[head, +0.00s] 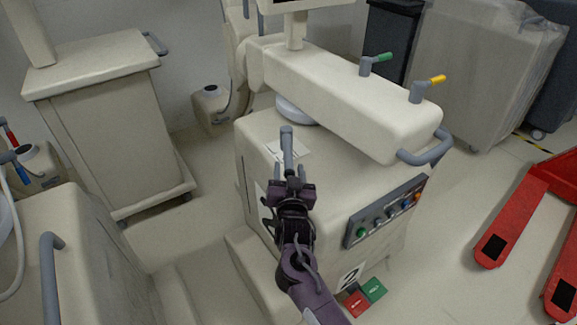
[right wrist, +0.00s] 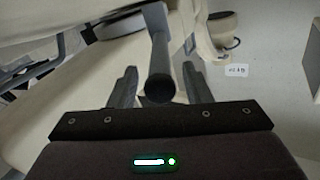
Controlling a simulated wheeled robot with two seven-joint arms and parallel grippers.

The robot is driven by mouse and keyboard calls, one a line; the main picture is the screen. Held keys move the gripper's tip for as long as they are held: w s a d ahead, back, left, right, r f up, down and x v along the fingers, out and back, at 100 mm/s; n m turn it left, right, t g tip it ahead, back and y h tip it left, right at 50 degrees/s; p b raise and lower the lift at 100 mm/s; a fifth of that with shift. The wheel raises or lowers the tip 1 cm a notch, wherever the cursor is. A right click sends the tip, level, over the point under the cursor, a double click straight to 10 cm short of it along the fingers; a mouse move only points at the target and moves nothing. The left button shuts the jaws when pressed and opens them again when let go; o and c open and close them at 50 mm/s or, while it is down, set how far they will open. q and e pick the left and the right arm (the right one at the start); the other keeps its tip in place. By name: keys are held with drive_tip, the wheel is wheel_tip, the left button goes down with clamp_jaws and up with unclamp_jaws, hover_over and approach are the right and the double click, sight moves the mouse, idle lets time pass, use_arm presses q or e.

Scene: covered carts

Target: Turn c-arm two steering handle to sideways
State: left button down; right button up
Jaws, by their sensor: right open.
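The C-arm machine (head: 330,90) stands in the middle of the head view, with a dark numeral label low on its front. Its grey steering handle (head: 287,147) rises from the cream top. My right gripper (head: 291,178) is at the near side of this handle. In the right wrist view the rounded grey handle end (right wrist: 160,82) lies between the two open fingers of my right gripper (right wrist: 158,85), with space on both sides. The fingers partly hide the handle's lower part in the head view. My left gripper is not in view.
A control panel with coloured knobs (head: 385,211) is just right of my right arm. Red and green pedals (head: 366,296) sit below. A red pallet jack (head: 525,200) is right; a cream cart (head: 110,130) is left.

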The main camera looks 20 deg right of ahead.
drive_tip(key=v, duration=0.5)
drive_tip(key=shift+s+a, duration=0.1)
drive_tip(key=shift+s, duration=0.05)
drive_tip(key=shift+c, duration=0.2)
